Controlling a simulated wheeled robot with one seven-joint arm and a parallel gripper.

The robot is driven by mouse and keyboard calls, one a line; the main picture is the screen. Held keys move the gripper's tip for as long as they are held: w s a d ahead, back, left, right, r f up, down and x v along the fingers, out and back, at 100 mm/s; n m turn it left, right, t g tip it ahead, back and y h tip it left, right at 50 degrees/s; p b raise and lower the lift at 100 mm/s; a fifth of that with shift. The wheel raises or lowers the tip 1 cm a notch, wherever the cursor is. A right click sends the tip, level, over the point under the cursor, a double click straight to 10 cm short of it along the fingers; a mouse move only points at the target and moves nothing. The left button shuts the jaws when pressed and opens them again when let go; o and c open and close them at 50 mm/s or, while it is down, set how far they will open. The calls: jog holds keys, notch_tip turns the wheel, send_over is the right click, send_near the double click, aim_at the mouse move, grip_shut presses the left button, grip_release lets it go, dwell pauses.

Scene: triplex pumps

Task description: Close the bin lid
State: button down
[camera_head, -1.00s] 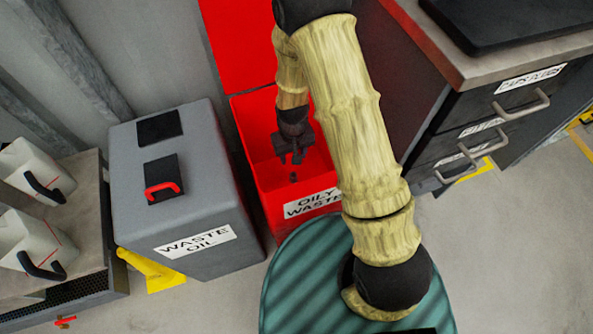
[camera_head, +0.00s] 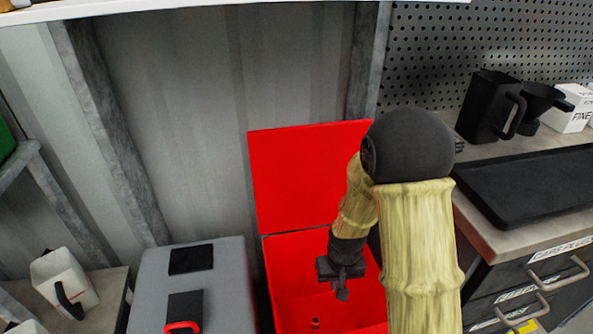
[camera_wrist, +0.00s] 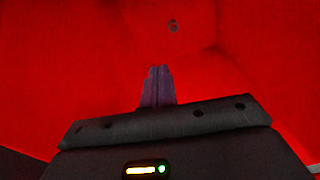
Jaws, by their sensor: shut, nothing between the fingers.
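The red bin (camera_head: 283,262) stands against the back wall, to the right of a grey box. Its red lid (camera_head: 300,170) is open and stands upright at the back of the bin, leaning toward the wall. My gripper (camera_head: 342,292) points down over the bin's opening, in front of the lid, and its fingers are shut and empty. In the wrist view my gripper (camera_wrist: 157,86) shows with its fingers together against the bin's red inside (camera_wrist: 80,60). A small dark round thing (camera_wrist: 172,26) lies in the bin. My arm hides the bin's right part and the lid's right edge.
The grey box (camera_head: 228,275) stands close at the bin's left. A workbench with drawers (camera_head: 525,290) stands at the right, with a black tray (camera_head: 535,185) and black jug (camera_head: 488,108) on top. A white jug (camera_head: 60,277) is at far left.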

jog(key=s+d+r+m+t+p, duration=0.1)
jog(key=s+d+r, duration=0.3)
jog(key=r, duration=0.4)
jog(key=s+d+r+m+p, duration=0.1)
jog(key=s+d+r, duration=0.3)
jog(key=r, duration=0.5)
jog(key=shift+s+d+t+p, duration=0.3)
jog(key=shift+t+p, duration=0.1)
jog(key=shift+p, duration=0.15)
jog(key=shift+r, duration=0.1)
